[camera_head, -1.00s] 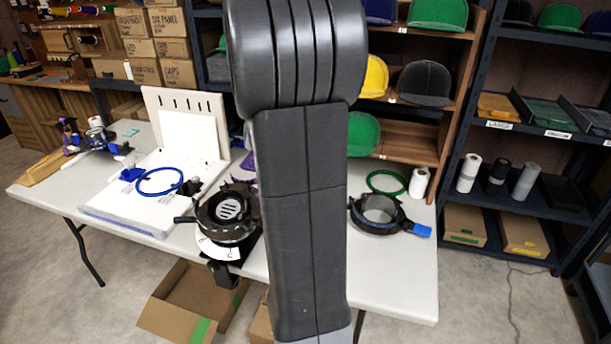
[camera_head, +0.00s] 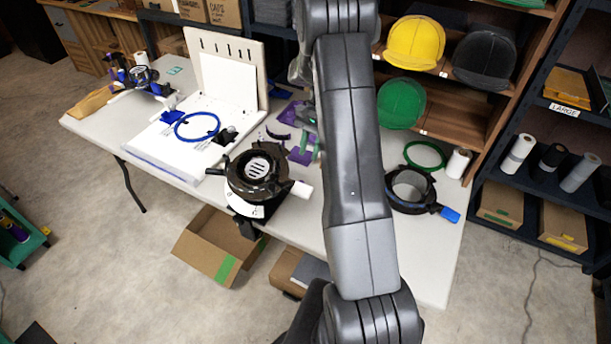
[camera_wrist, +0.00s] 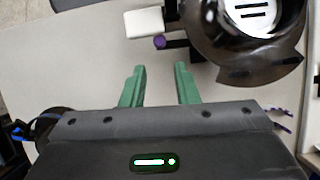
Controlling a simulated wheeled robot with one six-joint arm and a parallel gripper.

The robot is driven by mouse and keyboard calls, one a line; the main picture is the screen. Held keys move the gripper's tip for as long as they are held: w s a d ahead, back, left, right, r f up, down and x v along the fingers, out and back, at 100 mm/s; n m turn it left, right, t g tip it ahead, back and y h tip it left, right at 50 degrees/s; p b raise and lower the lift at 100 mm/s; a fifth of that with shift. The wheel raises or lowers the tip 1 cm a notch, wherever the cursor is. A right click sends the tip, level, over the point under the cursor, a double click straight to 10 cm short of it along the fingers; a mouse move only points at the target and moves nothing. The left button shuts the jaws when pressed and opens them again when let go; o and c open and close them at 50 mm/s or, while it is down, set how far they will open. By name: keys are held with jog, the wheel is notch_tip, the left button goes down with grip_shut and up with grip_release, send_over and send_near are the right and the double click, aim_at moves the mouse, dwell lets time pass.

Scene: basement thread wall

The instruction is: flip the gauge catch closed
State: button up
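A black round gauge (camera_head: 258,172) with a slotted centre stands on a white base near the table's front edge. It also shows at the top right of the wrist view (camera_wrist: 205,35). A white tab (camera_head: 301,189), which looks like the catch, sticks out from its right side; in the wrist view the tab (camera_wrist: 144,22) lies left of the ring beside a small purple knob (camera_wrist: 160,42). My gripper (camera_wrist: 160,68) is open and empty, its green fingers apart and pointing toward the tab without touching it. In the head view my arm hides most of the gripper.
The white table (camera_head: 275,232) also holds a blue hoop (camera_head: 197,126), a white board (camera_head: 228,85), a second black ring with a blue handle (camera_head: 411,188), a green hoop (camera_head: 425,155) and a white roll (camera_head: 458,163). An open cardboard box (camera_head: 215,245) sits on the floor in front.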

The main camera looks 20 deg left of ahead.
aim_at(303, 182)
jog(key=p+x, duration=0.1)
jog(key=x, duration=0.9)
jog(key=shift+p, duration=0.3)
grip_shut()
